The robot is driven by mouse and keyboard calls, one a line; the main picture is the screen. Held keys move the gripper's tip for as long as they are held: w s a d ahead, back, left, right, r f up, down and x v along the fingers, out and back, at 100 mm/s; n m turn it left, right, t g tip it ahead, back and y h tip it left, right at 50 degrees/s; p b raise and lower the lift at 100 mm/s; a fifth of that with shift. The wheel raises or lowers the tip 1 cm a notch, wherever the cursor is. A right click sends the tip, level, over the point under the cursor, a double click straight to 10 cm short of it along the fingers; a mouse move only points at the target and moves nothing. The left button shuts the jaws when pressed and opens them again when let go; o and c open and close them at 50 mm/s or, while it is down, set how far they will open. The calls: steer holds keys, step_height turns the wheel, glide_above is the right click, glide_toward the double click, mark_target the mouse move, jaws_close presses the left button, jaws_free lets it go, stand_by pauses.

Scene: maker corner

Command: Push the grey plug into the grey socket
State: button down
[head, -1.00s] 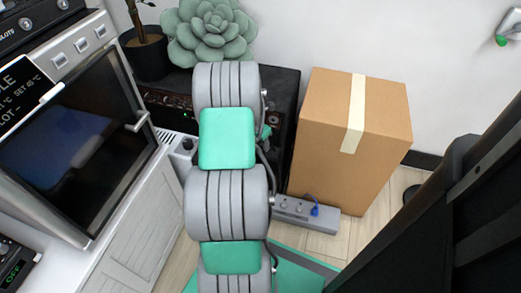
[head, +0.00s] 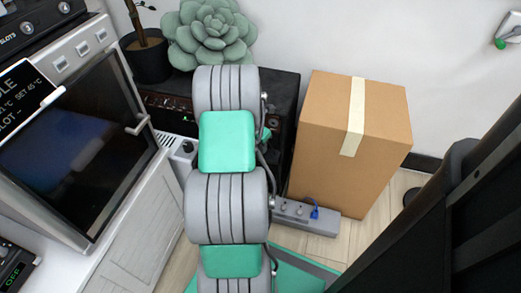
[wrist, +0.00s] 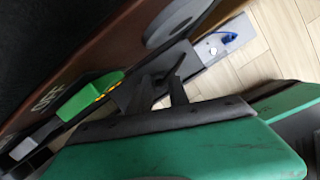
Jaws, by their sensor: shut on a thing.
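In the wrist view, the dark fingers of my gripper (wrist: 172,82) are shut on a small grey piece (wrist: 138,94), which I take as the grey plug. It sits close over the line of a light grey power strip (wrist: 205,50). The power strip also shows in the head view (head: 318,222), on the floor in front of a cardboard box. The fingers and plug hide the strip's middle, so I cannot see the grey socket or whether the plug touches it. In the head view, my arm hides my gripper.
A blue plug (head: 315,213) sits in the strip's right end; it also shows in the wrist view (wrist: 230,38). The cardboard box (head: 345,140) stands behind the strip. A black cabinet (head: 285,95) and a white oven unit (head: 75,150) flank my arm.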

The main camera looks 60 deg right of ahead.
steer(key=shift+r+p, duration=0.3)
steer(key=shift+r, duration=0.15)
step_height(320, 180, up, 2)
steer(key=shift+r+p, duration=0.25)
steer(key=shift+p, duration=0.6)
steer(key=s+a+r+p, duration=0.5)
steer(key=s+a+r, duration=0.4)
steer(key=a, duration=0.1)
steer(key=shift+s+a+r+p, duration=0.2)
steer(key=shift+s+r+p, duration=0.05)
steer(key=shift+r+p, duration=0.1)
steer(key=shift+f, duration=0.1)
